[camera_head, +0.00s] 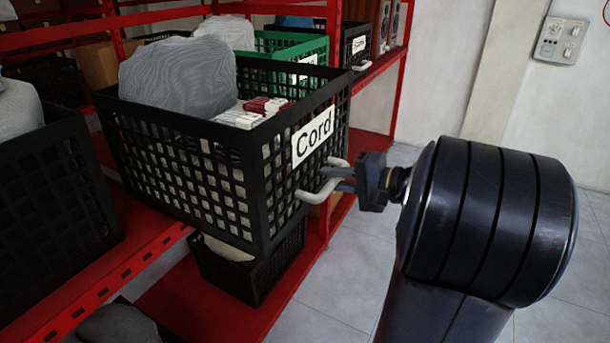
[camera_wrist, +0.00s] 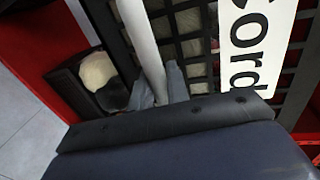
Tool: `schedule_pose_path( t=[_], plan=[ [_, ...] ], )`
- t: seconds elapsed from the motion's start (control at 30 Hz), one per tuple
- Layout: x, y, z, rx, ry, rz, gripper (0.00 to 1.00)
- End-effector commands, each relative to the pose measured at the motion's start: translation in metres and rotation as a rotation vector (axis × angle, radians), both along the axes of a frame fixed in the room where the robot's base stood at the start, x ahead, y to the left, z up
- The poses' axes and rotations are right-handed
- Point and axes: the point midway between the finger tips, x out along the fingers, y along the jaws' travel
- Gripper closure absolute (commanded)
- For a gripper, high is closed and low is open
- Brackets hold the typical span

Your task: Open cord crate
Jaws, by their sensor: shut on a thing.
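The cord crate (camera_head: 190,168) is a black lattice crate with a white "Cord" label (camera_head: 313,136) on its end face and a pale bar handle (camera_head: 312,195) below the label. It juts out over the front of the red shelf and holds a grey wrapped bundle and small red and white boxes. My gripper (camera_head: 341,179) is shut on the handle. In the wrist view the handle (camera_wrist: 141,40) runs down between the fingertips (camera_wrist: 160,88), and the label (camera_wrist: 250,45) is at the right. Part of the grip is hidden by the gripper's body.
A green crate (camera_head: 310,46) and another black crate (camera_head: 357,48) stand farther along the shelf. A black crate (camera_head: 50,200) is at the left. A smaller dark crate (camera_head: 250,268) sits on the lower red shelf (camera_head: 190,310). The tiled floor (camera_head: 350,262) at the right is clear.

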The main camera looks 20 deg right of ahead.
Motion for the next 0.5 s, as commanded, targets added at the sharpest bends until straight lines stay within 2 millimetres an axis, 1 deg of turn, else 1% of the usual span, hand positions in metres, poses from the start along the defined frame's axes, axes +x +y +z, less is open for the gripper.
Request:
schedule_pose_path(
  t=[0.03,0.2,0.33,0.5],
  plan=[
    [-0.009,-0.007,-0.002,0.001,0.003,-0.005,1.00],
    [-0.028,-0.020,-0.002,0.001,0.003,-0.002,1.00],
    [-0.036,-0.026,-0.001,0.001,0.003,0.001,1.00],
    [-0.041,-0.029,-0.001,0.001,0.003,0.004,1.00]
  ],
)
